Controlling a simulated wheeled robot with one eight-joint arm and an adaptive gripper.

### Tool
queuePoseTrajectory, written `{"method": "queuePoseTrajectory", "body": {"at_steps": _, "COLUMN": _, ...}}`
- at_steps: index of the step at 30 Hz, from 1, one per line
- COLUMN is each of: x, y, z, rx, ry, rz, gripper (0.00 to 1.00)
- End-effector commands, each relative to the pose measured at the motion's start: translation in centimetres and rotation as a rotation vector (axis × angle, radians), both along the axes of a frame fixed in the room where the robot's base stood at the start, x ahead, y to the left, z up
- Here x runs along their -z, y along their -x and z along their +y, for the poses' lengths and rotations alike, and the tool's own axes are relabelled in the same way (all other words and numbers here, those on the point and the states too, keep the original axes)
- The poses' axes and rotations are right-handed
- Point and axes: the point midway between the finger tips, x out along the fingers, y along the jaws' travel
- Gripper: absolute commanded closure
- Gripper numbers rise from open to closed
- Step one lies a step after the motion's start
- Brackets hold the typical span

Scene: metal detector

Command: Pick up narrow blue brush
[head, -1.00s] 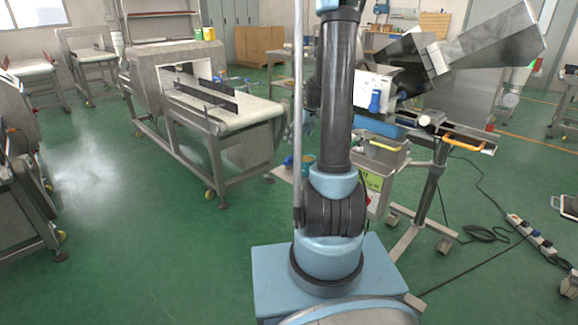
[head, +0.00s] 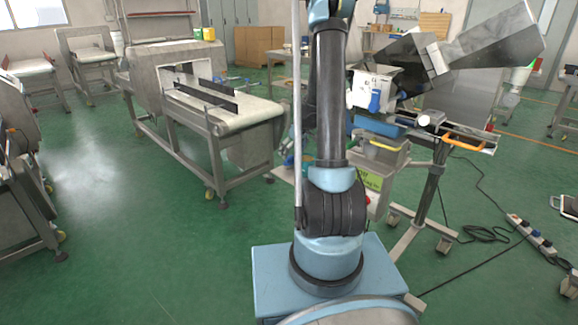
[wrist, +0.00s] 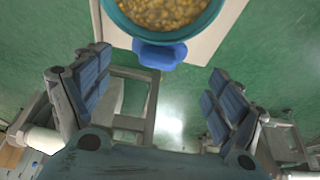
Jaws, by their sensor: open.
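A small blue object (wrist: 160,53) shows in the wrist view, against the near rim of a round teal container (wrist: 118,15) filled with yellow-brown pieces. I cannot tell whether it is the narrow blue brush. My gripper (wrist: 158,95) is open, with its two padded fingers wide apart and nothing between them. The blue object lies ahead of the fingertips, apart from them. In the head view, a blue item (head: 375,101) shows against a white box on the machine at right.
A conveyor machine (head: 225,110) stands at left of centre. Cables and a power strip (head: 530,235) lie on the right floor.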

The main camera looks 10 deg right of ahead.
Motion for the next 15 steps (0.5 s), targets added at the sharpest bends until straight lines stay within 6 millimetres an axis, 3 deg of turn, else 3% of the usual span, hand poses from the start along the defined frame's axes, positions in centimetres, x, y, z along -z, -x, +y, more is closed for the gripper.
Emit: {"method": "queuePoseTrajectory", "body": {"at_steps": 15, "x": 4.4, "y": -1.6, "z": 0.8, "rx": 0.0, "ry": 0.0, "rz": 0.0, "gripper": 0.13}}
